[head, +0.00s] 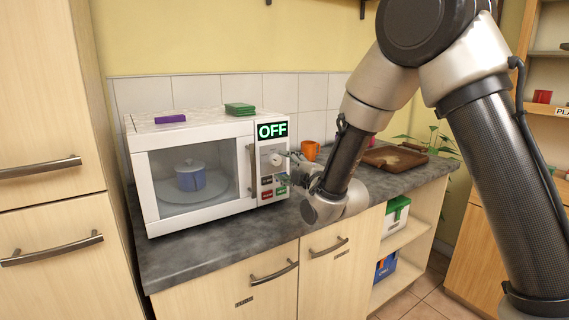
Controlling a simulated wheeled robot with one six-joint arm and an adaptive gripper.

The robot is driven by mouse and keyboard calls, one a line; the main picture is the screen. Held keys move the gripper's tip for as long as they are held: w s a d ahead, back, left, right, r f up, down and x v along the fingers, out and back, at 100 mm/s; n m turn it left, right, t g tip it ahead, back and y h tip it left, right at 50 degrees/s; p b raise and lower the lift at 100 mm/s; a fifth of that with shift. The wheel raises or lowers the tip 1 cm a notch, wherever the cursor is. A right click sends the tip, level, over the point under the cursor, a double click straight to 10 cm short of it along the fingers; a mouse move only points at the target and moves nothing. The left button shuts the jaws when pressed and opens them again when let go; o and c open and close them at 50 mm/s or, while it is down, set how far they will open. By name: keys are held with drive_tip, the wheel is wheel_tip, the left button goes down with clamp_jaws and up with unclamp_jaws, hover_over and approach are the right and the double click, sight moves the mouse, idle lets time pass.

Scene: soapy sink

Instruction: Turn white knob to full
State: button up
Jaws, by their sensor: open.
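The white microwave (220,126) stands on the dark counter, with a green display (272,131) reading "OFF". The white knob (275,159) is on its control panel, just below the display. My gripper (284,165) is open in front of the panel, its fingers pointing at the knob area. The fingers partly cover the panel, and I cannot tell whether they touch the knob. The knob's exact setting is too small to read.
A blue lidded mug (191,177) stands inside behind the closed door. A green block (240,109) and a purple item (170,119) lie on top. An orange mug (310,150) and a brown tray (395,159) are farther right. The counter front (190,252) is clear.

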sight(278, 161)
drive_tip(key=shift+x, duration=2.15)
drive_tip(key=c, duration=1)
